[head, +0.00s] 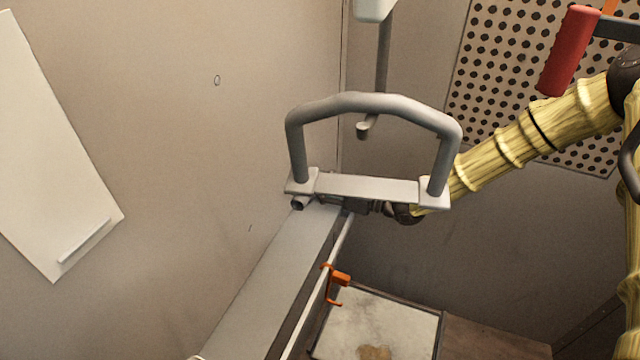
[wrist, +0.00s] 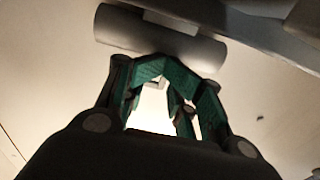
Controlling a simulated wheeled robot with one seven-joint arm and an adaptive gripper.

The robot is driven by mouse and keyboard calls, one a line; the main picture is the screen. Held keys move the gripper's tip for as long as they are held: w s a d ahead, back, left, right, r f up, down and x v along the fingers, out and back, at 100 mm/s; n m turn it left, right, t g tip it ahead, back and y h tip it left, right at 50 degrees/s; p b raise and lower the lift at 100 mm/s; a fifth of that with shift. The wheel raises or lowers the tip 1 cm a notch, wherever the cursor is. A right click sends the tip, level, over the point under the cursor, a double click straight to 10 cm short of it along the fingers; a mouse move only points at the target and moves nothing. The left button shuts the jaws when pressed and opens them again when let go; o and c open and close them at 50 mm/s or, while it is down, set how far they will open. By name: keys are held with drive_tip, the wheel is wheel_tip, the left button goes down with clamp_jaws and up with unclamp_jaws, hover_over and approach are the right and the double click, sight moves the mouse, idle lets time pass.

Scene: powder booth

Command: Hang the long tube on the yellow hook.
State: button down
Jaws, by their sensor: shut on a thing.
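My gripper (head: 362,205) is partly hidden behind the light bar of a grey arch-shaped frame in the head view. In the wrist view its green-padded fingers (wrist: 165,68) meet at the underside of a thick grey tube (wrist: 160,38) and are shut on it. In the head view a short grey tube end (head: 299,203) shows below the left foot of the arch; most of its length is hidden. I cannot tell whether it joins the frame. No clearly yellow hook shows; an orange hook (head: 337,280) is on the thin rail below.
The grey arch frame (head: 372,103) stands close in front of my gripper. A grey pole (head: 382,60) comes down behind it. A grey beam (head: 270,280) runs along the left wall. A perforated panel (head: 520,60) and a red cylinder (head: 568,50) are at upper right.

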drive_tip(key=shift+d+r, duration=0.1)
drive_tip(key=shift+d, duration=0.1)
drive_tip(key=shift+r, duration=0.1)
drive_tip(key=shift+a+r+p, duration=0.25)
drive_tip(key=shift+r+p, duration=0.15)
drive_tip(key=shift+r, duration=0.2)
drive_tip(key=shift+a+r+p, duration=0.45)
drive_tip(key=shift+a+r, duration=0.35)
drive_tip(key=shift+a, duration=0.05)
drive_tip(key=shift+r, duration=0.4)
drive_tip(key=shift+d+r+p, duration=0.3)
drive_tip(key=shift+d+r, duration=0.15)
drive_tip(key=shift+d, duration=0.2)
drive_tip(key=shift+d, duration=0.1)
